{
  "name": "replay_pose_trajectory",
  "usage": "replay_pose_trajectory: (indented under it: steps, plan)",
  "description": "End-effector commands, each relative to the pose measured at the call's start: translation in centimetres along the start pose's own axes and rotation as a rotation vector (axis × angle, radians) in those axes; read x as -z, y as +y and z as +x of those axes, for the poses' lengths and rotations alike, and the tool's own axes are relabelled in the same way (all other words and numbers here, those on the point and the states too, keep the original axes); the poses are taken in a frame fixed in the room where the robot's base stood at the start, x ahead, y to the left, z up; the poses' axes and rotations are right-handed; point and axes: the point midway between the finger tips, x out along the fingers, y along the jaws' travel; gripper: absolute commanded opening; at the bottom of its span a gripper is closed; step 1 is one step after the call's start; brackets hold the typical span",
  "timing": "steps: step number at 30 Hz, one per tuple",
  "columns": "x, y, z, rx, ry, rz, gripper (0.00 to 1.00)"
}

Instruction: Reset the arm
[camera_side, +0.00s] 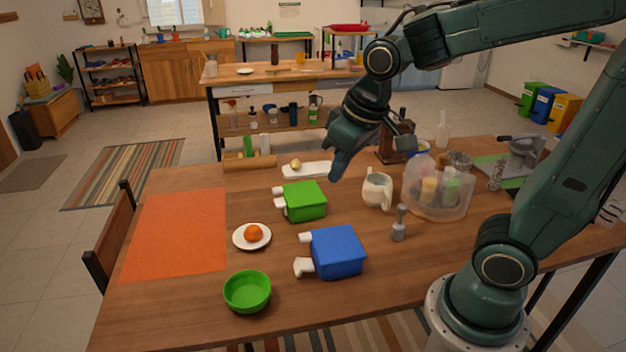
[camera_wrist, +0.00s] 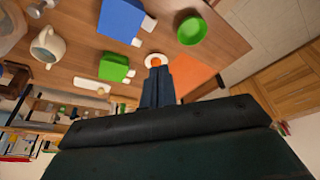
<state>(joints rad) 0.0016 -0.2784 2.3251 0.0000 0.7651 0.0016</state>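My gripper (camera_side: 337,172) hangs in the air above the far middle of the wooden table, pointing down and slightly left. In the wrist view its two dark fingers (camera_wrist: 157,72) lie side by side with no gap that I can make out and nothing between them. A green dispenser (camera_side: 304,201) with white spouts stands below it, apart from the fingers. A blue dispenser (camera_side: 337,252) with white spouts stands nearer the front. Both also show in the wrist view, green (camera_wrist: 114,68) and blue (camera_wrist: 121,20).
An orange mat (camera_side: 175,235), a plate with an orange item (camera_side: 252,236) and a green bowl (camera_side: 247,291) are at left. A cream mug (camera_side: 377,190), a grey-handled tool (camera_side: 399,225) and a clear container with bottles (camera_side: 438,205) stand at right. A white tray (camera_side: 312,169) lies behind.

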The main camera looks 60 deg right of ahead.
Motion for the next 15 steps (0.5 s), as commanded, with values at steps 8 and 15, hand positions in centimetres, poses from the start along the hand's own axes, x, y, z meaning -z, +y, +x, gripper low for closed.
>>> replay_pose_trajectory:
  steps: [8,15]
  plan:
    - [-3.8,0.0,-3.7,0.0,0.077,-0.002,0.0]
    - [-7.0,0.0,-5.6,0.001,0.134,-0.003,0.0]
